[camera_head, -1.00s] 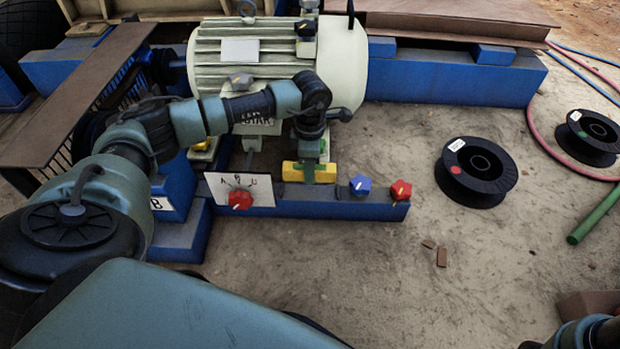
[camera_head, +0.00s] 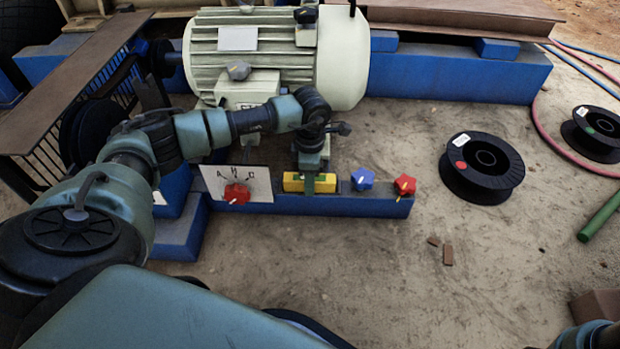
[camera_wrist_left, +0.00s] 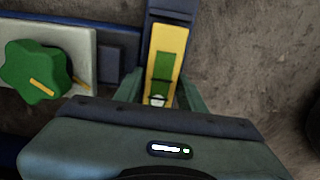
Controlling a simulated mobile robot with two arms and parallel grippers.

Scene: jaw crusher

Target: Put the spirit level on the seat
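The spirit level (camera_head: 292,182) is a short yellow bar. It lies lengthwise along the blue front beam (camera_head: 375,206), left of the blue star knob (camera_head: 362,178). My left gripper (camera_head: 310,179) points down and is shut on its middle. In the left wrist view the level (camera_wrist_left: 171,48) shows a green part and a pale vial, with a finger of my gripper (camera_wrist_left: 160,98) on each side. I cannot tell whether its underside touches the beam, and no separate seat can be made out under it. My right gripper is out of view.
A lettered plate with a red knob (camera_head: 236,194) stands left of the level. A red star knob (camera_head: 405,185) is near the beam's right end. The large cream motor (camera_head: 270,55) stands behind. A green knob (camera_wrist_left: 35,70) shows in the wrist view. Sandy ground with black spools (camera_head: 481,168) is right.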

